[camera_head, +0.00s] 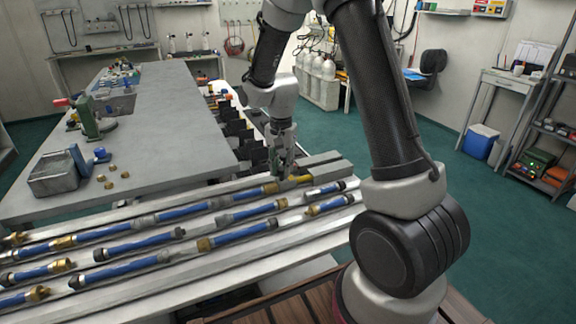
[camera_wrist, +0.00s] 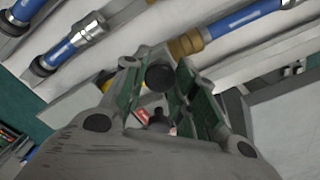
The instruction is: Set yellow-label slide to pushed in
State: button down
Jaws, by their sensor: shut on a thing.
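My gripper (camera_head: 281,171) reaches down at the far right end of the row of blue tubes. A yellow piece (camera_head: 300,179), seemingly the yellow-label slide, lies right beside the fingertips. In the wrist view, my gripper (camera_wrist: 160,88) has its green-padded fingers closed around a dark round part, which I take to be the slide's. A bit of yellow (camera_wrist: 108,79) shows just left of the fingers. The fingers hide most of the slide, so how far in it sits cannot be told. No label text is readable.
Several blue tubes with brass and grey fittings (camera_head: 187,211) lie in rows on pale rails around the gripper. A grey bench (camera_head: 170,110) with a green vise (camera_head: 88,118) and a metal tray (camera_head: 52,178) stands behind. Green floor (camera_head: 450,160) is open to the right.

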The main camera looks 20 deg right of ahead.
jog(key=c, duration=1.1)
grip_release()
notch_tip(320, 180, up, 12)
